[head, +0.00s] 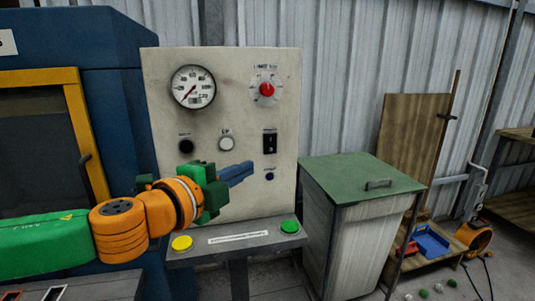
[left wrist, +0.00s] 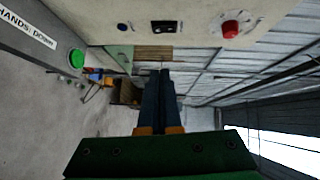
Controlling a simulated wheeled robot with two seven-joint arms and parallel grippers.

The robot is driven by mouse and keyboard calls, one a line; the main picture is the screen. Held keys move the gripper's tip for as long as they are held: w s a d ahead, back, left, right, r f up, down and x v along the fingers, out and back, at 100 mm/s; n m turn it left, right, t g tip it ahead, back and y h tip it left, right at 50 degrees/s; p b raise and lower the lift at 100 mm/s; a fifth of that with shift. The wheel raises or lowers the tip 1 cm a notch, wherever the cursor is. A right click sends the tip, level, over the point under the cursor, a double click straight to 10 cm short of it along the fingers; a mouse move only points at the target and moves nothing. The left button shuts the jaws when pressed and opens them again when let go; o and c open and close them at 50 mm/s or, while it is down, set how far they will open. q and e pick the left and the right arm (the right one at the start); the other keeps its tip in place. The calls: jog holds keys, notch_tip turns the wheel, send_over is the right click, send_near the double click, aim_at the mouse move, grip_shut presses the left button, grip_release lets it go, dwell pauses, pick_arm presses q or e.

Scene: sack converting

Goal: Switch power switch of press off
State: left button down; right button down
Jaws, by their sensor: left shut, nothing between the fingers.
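The press's control panel (head: 222,70) is a pale upright plate. The power switch (head: 270,141), a black rocker, sits on its right side below the red knob (head: 267,89); which way it is set I cannot tell. In the left wrist view the switch (left wrist: 163,27) shows at the top, beyond the fingertips. My left gripper (head: 250,167) is shut and empty, its blue fingers pointing right in front of the panel, below and left of the switch. It appears apart from the switch. In the left wrist view the shut fingers (left wrist: 160,75) are centred. My right gripper is not in view.
A gauge (head: 193,87), a white button (head: 226,143) and a small blue button (head: 269,176) are on the panel. A ledge below holds a yellow button (head: 181,243) and a green button (head: 289,226). A green-lidded bin (head: 362,175) stands to the right.

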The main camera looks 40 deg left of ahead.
pick_arm(q)
jog(key=w+p, duration=0.3)
jog(key=w, duration=0.2)
jog(key=p, duration=0.5)
send_near(276, 149)
jog(key=w+d+r, duration=0.1)
jog(key=w+d, duration=0.1)
jog(key=w, duration=0.1)
jog(key=w+a+f+p, duration=0.1)
jog(key=w+a, duration=0.1)
jog(key=shift+w+a+f, duration=0.2)
jog(key=shift+w+a, duration=0.05)
jog(key=shift+w, duration=0.05)
